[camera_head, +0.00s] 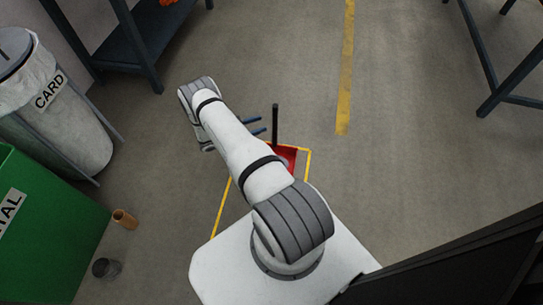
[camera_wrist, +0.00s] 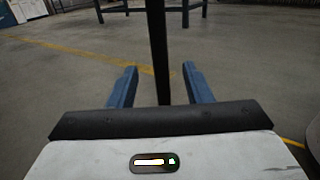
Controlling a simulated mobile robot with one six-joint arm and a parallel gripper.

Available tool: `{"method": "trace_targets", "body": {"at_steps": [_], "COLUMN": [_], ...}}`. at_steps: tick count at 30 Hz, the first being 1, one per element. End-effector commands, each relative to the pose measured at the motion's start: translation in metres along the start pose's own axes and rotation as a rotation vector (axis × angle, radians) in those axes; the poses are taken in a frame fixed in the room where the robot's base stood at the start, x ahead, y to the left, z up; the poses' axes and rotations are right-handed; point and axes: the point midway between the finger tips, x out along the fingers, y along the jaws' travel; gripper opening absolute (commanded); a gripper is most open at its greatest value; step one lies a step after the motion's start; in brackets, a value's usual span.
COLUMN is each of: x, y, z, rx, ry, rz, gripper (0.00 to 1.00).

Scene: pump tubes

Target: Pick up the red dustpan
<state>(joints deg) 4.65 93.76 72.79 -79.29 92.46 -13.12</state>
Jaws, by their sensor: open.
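The red dustpan (camera_head: 288,153) lies on the floor inside a yellow outline, partly hidden behind my arm. Its dark handle (camera_head: 275,120) stands upright. My gripper (camera_head: 263,125) is open, with its two blue fingers pointing right towards the handle. The fingertips appear just short of the handle in the head view. In the wrist view, the dark handle (camera_wrist: 157,50) shows as an upright bar lined up between the two open fingers (camera_wrist: 160,78). The red pan is not seen in the wrist view.
A green bin (camera_head: 45,230) and a bin marked CARD (camera_head: 65,130) stand at the left. A brown cylinder (camera_head: 124,218) and a dark cup-like object (camera_head: 105,268) lie near the green bin. Blue-grey table frames (camera_head: 135,45) stand at the back. The floor right of the handle is clear.

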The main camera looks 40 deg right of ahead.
Motion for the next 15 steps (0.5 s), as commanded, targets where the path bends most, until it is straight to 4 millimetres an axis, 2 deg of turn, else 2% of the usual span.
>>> {"method": "trace_targets", "body": {"at_steps": [8,15], "x": [0.031,0.066], "y": [-0.001,-0.001], "z": [-0.004,-0.007], "rx": [-0.001,-0.002], "ry": [-0.002,-0.002], "rz": [-0.002,-0.002], "gripper": [0.45,0.45]}}
